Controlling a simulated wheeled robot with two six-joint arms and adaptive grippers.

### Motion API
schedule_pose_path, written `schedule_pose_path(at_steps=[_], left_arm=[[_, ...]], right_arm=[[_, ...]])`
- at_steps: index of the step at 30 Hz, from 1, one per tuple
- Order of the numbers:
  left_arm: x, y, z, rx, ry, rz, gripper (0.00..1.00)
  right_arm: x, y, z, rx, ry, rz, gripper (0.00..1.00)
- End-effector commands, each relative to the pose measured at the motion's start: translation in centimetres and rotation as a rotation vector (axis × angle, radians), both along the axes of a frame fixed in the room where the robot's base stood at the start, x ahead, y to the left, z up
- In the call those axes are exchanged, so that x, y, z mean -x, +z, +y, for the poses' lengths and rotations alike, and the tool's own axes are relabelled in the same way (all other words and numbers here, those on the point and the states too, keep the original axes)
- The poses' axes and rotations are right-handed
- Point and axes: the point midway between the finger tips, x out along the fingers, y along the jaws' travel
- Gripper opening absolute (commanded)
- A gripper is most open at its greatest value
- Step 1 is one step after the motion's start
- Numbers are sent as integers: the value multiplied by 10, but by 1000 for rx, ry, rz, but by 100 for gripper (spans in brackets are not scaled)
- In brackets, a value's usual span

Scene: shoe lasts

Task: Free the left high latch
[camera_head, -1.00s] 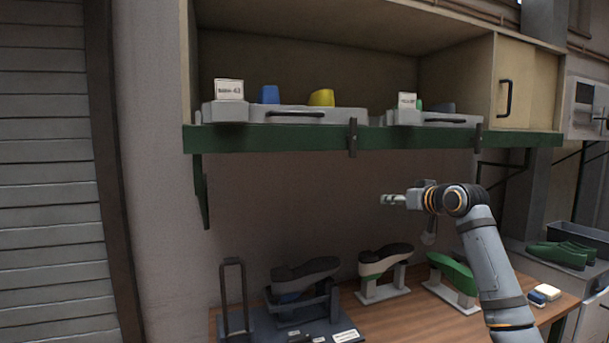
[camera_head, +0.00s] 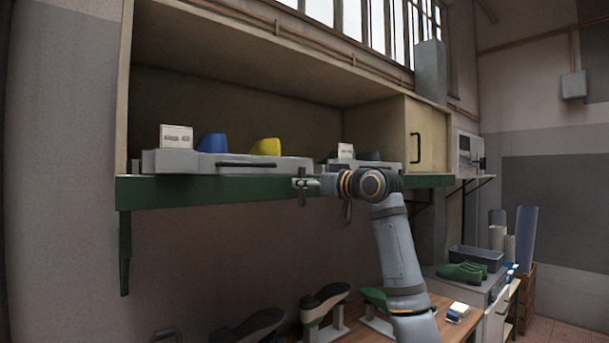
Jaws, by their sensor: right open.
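The left high latch (camera_head: 302,201) is a dark upright bar on the front edge of the green shelf (camera_head: 215,190), in front of the right end of the long grey tray (camera_head: 185,162). My right gripper (camera_head: 299,183) comes in from the right and is open. Its fingertips overlap the middle of the latch in the head view; whether they touch it or sit around it, I cannot tell. Parts of the latch show above and below the fingers. The right-hand latch cannot be made out behind my right arm. My left gripper is not in view.
The long tray carries a white label card (camera_head: 176,136), a blue block (camera_head: 212,143) and a yellow block (camera_head: 265,147). A second tray is partly hidden behind my arm. Shoe lasts (camera_head: 325,298) stand on the wooden bench below.

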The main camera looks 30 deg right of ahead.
Motion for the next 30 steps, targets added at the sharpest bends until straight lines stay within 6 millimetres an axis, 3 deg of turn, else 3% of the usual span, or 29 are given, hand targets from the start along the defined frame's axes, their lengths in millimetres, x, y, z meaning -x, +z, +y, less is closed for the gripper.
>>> schedule_pose_path(at_steps=[4, 12, 21, 30], left_arm=[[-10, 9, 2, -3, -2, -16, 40], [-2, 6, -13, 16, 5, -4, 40], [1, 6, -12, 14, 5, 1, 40], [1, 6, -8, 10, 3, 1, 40]], right_arm=[[-12, 1, 1, 1, -1, 1, 41], [-14, -1, 1, 1, -2, 0, 41], [-13, -1, 1, 1, -2, 0, 0], [-13, -1, 0, -12, -2, 2, 0]])
